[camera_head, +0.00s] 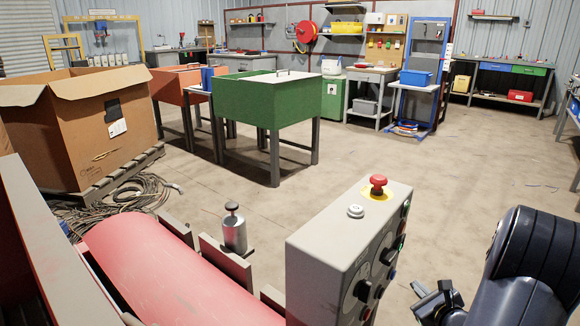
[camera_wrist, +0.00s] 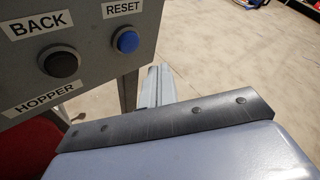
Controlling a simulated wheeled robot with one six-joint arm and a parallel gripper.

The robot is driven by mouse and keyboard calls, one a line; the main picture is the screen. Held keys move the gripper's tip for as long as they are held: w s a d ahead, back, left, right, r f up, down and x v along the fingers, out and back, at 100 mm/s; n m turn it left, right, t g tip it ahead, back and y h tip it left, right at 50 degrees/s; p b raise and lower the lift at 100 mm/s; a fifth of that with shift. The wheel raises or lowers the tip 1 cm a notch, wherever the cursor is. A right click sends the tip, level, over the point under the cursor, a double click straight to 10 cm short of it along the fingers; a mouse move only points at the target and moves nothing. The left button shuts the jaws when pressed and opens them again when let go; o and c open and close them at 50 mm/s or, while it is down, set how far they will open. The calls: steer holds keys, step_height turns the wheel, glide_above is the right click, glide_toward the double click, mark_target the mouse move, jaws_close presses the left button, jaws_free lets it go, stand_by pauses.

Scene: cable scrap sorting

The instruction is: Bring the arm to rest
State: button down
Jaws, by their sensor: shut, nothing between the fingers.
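My gripper (camera_head: 432,296) is at the lower right in the head view, at the end of my dark arm. It is shut and empty, just right of the grey control box (camera_head: 345,240). A gap of floor shows between them. In the wrist view the control box (camera_wrist: 90,18) fills the upper left, close by, with a black BACK button (camera_wrist: 59,62) and a blue RESET button (camera_wrist: 126,41). A HOPPER label (camera_wrist: 45,98) sits below the black button.
The box has a red mushroom button (camera_head: 378,184) on top. A red rounded machine cover (camera_head: 165,270) lies to its left. A cardboard box (camera_head: 85,125) on a pallet, a cable heap (camera_head: 125,195) and a green bin table (camera_head: 265,105) stand beyond. The right-hand floor is clear.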

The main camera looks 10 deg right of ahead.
steer(key=shift+s+d+p, duration=0.45)
steer(key=shift+s+d, duration=0.5)
steer(key=shift+s, duration=0.2)
steer(key=shift+s+d+p, duration=0.4)
steer(key=shift+s+d, duration=0.55)
steer(key=shift+s, duration=0.15)
steer(key=w+a+b, duration=0.1)
steer(key=w, duration=0.1)
steer(key=w+a+b, duration=0.2)
steer(key=shift+w+a+f, duration=0.15)
steer(key=shift+a+f, duration=0.05)
steer(key=shift+a, duration=0.1)
steer(key=p, duration=0.1)
steer(key=r+p, duration=0.1)
steer(key=p, duration=0.1)
steer(key=shift+s+d+p, duration=0.2)
steer(key=shift+p, duration=0.1)
